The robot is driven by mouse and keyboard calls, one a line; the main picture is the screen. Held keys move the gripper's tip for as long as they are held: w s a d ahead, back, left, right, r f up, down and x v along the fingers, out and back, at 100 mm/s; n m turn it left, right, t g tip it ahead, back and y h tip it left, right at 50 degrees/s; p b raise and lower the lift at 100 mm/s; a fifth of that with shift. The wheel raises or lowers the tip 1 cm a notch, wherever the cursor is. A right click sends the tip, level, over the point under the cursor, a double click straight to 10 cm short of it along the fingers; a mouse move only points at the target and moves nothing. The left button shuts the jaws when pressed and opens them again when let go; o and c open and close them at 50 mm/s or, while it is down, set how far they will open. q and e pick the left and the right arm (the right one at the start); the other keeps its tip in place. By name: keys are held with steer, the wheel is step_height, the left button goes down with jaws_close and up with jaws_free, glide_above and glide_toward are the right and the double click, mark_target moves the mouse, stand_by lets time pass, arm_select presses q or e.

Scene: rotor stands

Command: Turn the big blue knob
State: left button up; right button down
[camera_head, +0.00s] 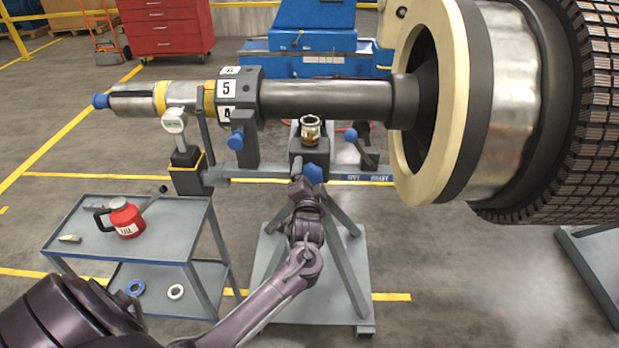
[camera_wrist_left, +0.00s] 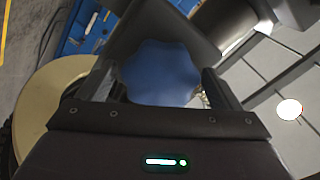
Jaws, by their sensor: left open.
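The big blue knob (camera_head: 313,174) is on the front of the stand's dark block, below the rotor shaft. In the left wrist view the blue lobed knob (camera_wrist_left: 160,72) lies between my two fingers and fills most of the gap. My left gripper (camera_head: 303,187) is at the knob, coming from below and in front. Its fingers (camera_wrist_left: 157,88) are open, one on each side of the knob; I cannot tell whether they touch it. The gripper hides part of the knob in the head view. My right gripper is not in view.
Smaller blue knobs sit on the stand at left (camera_head: 236,139) and right (camera_head: 350,135). A brass-and-glass fitting (camera_head: 311,129) stands just above the big knob. The rotor shaft (camera_head: 330,100) runs overhead. A grey cart (camera_head: 165,242) with a red jug (camera_head: 126,218) stands at left.

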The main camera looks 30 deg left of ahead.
arm_select(q)
steer(key=c, duration=1)
steer(key=shift+n, duration=0.3)
steer(key=n, duration=0.4)
steer(key=shift+n, duration=2.1)
steer(key=o, duration=1)
